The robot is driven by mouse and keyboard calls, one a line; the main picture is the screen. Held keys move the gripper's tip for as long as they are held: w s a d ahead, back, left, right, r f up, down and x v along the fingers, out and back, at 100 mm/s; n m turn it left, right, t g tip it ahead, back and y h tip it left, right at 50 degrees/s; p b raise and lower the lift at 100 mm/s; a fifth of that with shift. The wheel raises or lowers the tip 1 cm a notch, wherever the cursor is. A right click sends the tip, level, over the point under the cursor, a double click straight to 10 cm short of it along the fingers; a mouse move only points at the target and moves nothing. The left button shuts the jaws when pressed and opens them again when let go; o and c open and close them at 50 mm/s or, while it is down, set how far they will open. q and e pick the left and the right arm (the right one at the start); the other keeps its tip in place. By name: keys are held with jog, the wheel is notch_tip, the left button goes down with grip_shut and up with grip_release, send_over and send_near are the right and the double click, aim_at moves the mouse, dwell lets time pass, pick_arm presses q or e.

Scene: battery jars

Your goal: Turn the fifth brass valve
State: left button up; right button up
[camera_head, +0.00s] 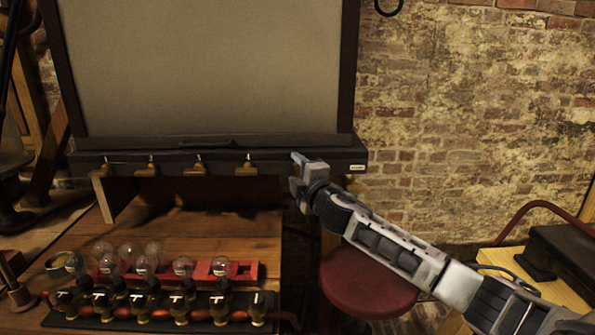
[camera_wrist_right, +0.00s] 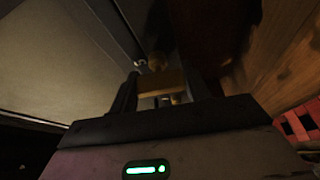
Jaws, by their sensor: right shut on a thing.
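A row of brass valves, among them one at its right end in view (camera_head: 246,167), hangs along the dark bar (camera_head: 215,157) under the large framed panel. My right gripper (camera_head: 298,170) is at the bar, to the right of this row. It hides what it holds in the head view. In the right wrist view, a brass valve (camera_wrist_right: 160,88) sits between the two dark fingers of my right gripper (camera_wrist_right: 160,92), which is shut on it. Whether the valve is turned cannot be told. My left gripper is not in view.
Several glass bulbs, one in front (camera_head: 183,267), stand by a red rack (camera_head: 245,272) on the wooden bench at lower left. A black strip with several brass fittings (camera_head: 181,308) lies in front. A red stool (camera_head: 368,285) stands below my right arm. A brick wall is behind.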

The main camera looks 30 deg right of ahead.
jog(key=shift+f+n, duration=0.1)
jog(key=shift+n, duration=0.4)
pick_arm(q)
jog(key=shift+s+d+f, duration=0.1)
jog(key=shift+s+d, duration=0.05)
pick_arm(e)
jog(key=shift+o, duration=0.2)
jog(key=shift+g, duration=0.3)
jog(key=o, duration=1)
jog(key=shift+c, duration=0.2)
pick_arm(q)
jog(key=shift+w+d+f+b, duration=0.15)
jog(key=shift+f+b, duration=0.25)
jog(key=shift+b, duration=0.6)
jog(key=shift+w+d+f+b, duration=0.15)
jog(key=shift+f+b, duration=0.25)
jog(key=shift+b, duration=0.55)
pick_arm(e)
jog(key=s+a, duration=0.2)
jog(key=s, duration=1.3)
jog(key=shift+s+a, duration=0.25)
jog(key=shift+s, duration=0.15)
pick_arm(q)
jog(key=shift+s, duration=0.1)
